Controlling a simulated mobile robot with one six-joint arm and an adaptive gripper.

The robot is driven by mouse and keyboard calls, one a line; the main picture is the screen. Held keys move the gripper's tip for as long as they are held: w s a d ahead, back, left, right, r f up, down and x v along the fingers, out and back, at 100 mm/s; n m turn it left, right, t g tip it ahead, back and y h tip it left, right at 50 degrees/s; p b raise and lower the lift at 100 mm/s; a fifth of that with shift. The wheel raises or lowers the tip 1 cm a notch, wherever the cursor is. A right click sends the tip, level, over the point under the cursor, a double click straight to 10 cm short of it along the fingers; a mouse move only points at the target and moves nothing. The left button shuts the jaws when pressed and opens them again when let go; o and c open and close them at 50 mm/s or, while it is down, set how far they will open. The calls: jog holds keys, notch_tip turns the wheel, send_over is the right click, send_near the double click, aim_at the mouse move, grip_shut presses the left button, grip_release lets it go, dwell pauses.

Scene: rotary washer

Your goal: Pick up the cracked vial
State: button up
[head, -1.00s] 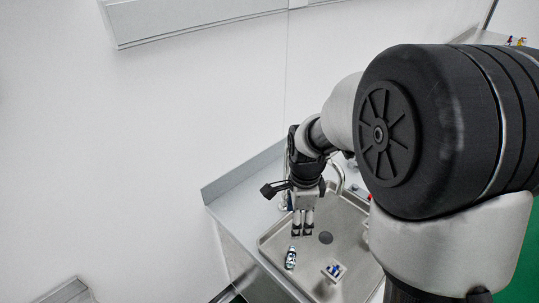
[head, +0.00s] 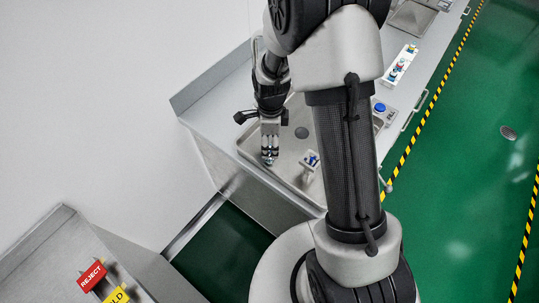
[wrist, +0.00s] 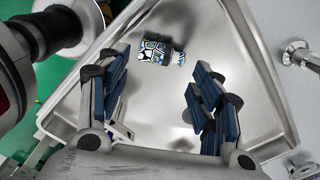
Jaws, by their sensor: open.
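The cracked vial (wrist: 155,52), with a blue, white and black crack-like pattern, lies on its side on the floor of the metal sink (wrist: 240,75). A small patterned end piece shows at its right. My gripper (wrist: 155,92) is open and empty, its blue-padded fingers spread left and right. In the wrist view the vial is beyond the fingertips, between their lines. I cannot tell the remaining height.
A blue button (head: 380,107) and a white rack (head: 401,63) are on the counter. Red REJECT bin sign (head: 92,275) is lower left.

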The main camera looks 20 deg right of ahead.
aim_at(270, 151)
notch_tip(270, 151, down, 5)
jog(key=shift+w+f+b, duration=0.1)
jog(key=shift+f+b, duration=0.05)
jog(key=shift+b, duration=0.65)
jog(key=c, duration=0.5)
